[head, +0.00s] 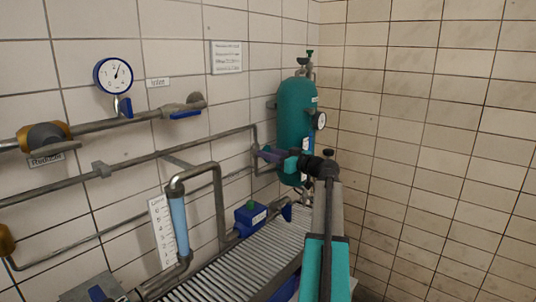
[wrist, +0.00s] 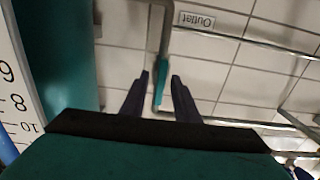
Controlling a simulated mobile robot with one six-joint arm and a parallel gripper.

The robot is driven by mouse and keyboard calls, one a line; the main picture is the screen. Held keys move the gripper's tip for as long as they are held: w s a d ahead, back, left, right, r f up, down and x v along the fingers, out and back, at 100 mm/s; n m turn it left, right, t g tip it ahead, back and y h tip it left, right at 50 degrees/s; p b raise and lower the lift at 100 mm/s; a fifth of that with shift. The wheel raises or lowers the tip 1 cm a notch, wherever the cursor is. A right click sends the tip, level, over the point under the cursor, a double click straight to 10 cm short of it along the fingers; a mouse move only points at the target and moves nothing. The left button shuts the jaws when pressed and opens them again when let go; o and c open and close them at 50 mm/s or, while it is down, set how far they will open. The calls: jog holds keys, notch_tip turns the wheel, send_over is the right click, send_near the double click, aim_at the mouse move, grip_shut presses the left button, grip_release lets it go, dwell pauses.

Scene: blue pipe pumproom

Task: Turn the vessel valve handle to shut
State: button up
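A teal lever (wrist: 162,70), apparently the vessel valve handle, runs along a grey pipe in the wrist view. My gripper (wrist: 160,76) is open, with one dark finger on each side of the lever and a gap showing on both sides. I cannot tell how deep the lever sits between the fingers. In the head view my gripper (head: 263,154) is beside the lower left of the teal vessel (head: 296,110), by the grey pipe. The lever is hidden or too small to make out there.
A blue-handled valve (head: 185,114), a round gauge (head: 113,75) and several pipes line the left wall. A blue box (head: 250,217) stands by the slatted grating (head: 240,264). The wrist view shows an "Outlet" label (wrist: 196,21) and a numbered scale (wrist: 17,95). The right wall is bare.

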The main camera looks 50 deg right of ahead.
grip_shut()
jog(key=shift+m, duration=0.4)
jog(key=m+b, duration=0.1)
jog(key=m, duration=0.2)
jog(key=shift+d+b, duration=0.1)
jog(key=shift+b, duration=0.2)
jog(key=m, duration=0.4)
jog(key=m+p, duration=0.1)
jog(key=m, duration=0.4)
jog(key=shift+d+m+p, duration=0.1)
jog(key=shift+m+p, duration=0.25)
jog(key=shift+m, duration=0.05)
jog(key=m+p, duration=0.2)
jog(key=m, duration=0.2)
jog(key=shift+f+m, duration=0.15)
jog(key=shift+m, duration=0.25)
